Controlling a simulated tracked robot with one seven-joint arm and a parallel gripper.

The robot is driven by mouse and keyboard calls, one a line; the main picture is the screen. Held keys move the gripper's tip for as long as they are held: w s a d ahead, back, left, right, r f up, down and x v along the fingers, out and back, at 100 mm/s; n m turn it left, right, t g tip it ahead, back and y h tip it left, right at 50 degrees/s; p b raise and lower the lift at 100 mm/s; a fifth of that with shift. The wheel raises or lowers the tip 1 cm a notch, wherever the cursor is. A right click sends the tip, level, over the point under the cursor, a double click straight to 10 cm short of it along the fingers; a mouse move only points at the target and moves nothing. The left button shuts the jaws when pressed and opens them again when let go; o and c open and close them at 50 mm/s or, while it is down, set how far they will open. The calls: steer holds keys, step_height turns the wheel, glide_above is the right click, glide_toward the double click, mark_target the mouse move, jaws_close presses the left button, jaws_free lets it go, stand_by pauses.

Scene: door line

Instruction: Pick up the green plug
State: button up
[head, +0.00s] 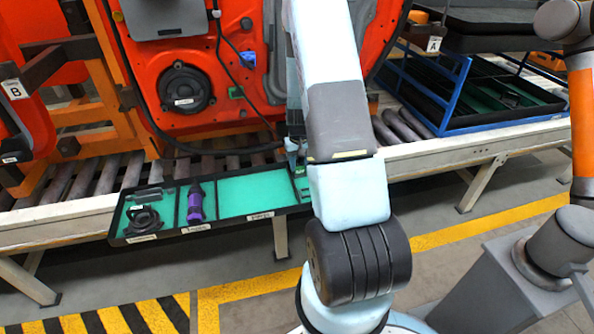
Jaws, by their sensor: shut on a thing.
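My gripper (294,158) is low over the right end of the parts tray (240,221), mostly hidden behind my own arm. It is shut on a small green piece (300,170), which looks like the green plug. The piece is mostly hidden, and I cannot tell whether it touches the tray. Another small green part (236,92) sits on the orange door panel (225,30).
A blue rack (455,105) stands right, and another robot arm (580,110) at the far right.

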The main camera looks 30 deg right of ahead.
jaws_close()
steer(key=shift+r, duration=0.4)
step_height(320, 180, up, 2)
steer(key=shift+r, duration=0.25)
steer(key=s+d+r, duration=0.7)
steer(key=s+r, duration=0.2)
steer(key=s, duration=0.3)
steer(key=shift+r, duration=0.35)
